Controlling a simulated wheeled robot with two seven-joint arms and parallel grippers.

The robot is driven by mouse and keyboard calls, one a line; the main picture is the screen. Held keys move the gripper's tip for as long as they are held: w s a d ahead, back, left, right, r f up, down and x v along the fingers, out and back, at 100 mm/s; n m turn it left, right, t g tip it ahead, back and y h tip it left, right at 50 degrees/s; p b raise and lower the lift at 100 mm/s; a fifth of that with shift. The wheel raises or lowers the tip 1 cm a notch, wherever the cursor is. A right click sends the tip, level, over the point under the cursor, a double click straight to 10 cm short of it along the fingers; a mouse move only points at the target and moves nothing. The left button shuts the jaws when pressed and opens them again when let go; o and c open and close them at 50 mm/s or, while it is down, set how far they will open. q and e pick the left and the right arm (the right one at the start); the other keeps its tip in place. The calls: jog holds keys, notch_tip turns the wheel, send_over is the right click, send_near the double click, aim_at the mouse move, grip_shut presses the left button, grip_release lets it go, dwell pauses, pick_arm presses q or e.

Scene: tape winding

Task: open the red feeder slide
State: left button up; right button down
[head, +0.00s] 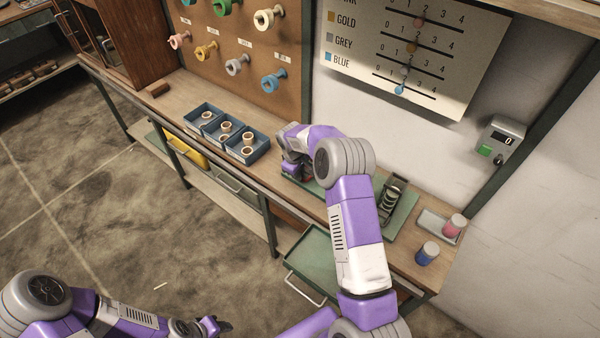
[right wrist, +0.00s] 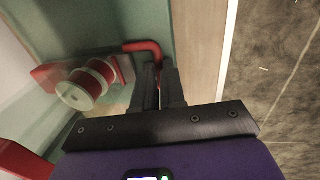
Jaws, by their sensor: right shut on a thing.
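In the right wrist view the red feeder slide (right wrist: 118,70) sits on a green surface, with a bent red handle (right wrist: 143,46) reaching toward my fingers. A pale-flanged spool with red winding (right wrist: 86,86) sits at its left. My right gripper (right wrist: 158,78) is shut on the handle's down-turned end; the fingers hide part of it. In the head view my right gripper (head: 292,172) is low over the workbench, and my own arm hides most of the feeder. My left gripper (head: 214,326) is away from the bench, low over the floor; its jaw state is unclear.
Blue bins (head: 247,148) with small spools stand left of my right arm on the bench (head: 175,97). A black rack (head: 391,199), a blue jar (head: 428,253) and a red jar (head: 454,226) stand to its right. A green drawer (head: 312,262) juts out below.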

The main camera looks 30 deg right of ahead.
jog(key=a, duration=0.1)
jog(key=s+a, duration=0.1)
jog(key=a, duration=0.1)
jog(key=s+a, duration=0.1)
jog(key=a, duration=0.1)
jog(key=shift+a+b, duration=0.1)
jog(key=shift+b, duration=0.2)
pick_arm(q)
jog(key=shift+s+f, duration=0.3)
jog(key=shift+s, duration=0.3)
pick_arm(e)
jog(key=c, duration=1.2)
grip_release()
jog(key=shift+r, duration=0.1)
pick_arm(q)
jog(key=shift+r+p, duration=0.5)
pick_arm(e)
notch_tip(320, 180, up, 7)
jog(key=a, duration=0.1)
jog(key=shift+s+r, duration=0.15)
jog(key=shift+s, duration=0.15)
